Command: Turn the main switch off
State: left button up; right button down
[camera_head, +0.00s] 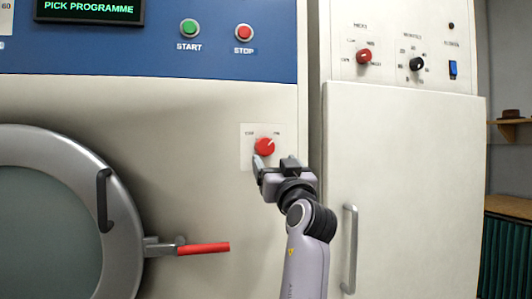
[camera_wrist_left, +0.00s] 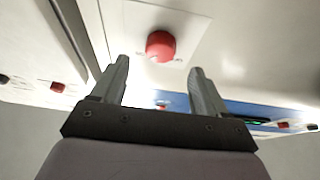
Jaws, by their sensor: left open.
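The main switch is a red rotary knob (camera_head: 264,147) on a small pale plate (camera_head: 247,159) on the machine's front panel. A light pointer mark on the knob points toward the upper right; the small labels either side are hard to read. My left gripper (camera_head: 274,162) is open just below and in front of the knob, with nothing between its fingers. In the left wrist view the knob (camera_wrist_left: 160,46) appears beyond the two spread fingertips (camera_wrist_left: 158,68), centred between them and apart from them. My right gripper is not in view.
A green START button (camera_head: 190,28) and red STOP button (camera_head: 244,33) sit above. A round door (camera_head: 120,183) with a red lever (camera_head: 203,249) is at left. A cabinet (camera_head: 400,170) with a vertical handle (camera_head: 349,248) and its own red knob (camera_head: 364,56) stands at right.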

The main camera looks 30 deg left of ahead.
aim_at(267, 150)
pick_arm(q)
jog(key=shift+p+x, duration=0.55)
jog(key=shift+x, duration=2.75)
jog(key=c, duration=1.1)
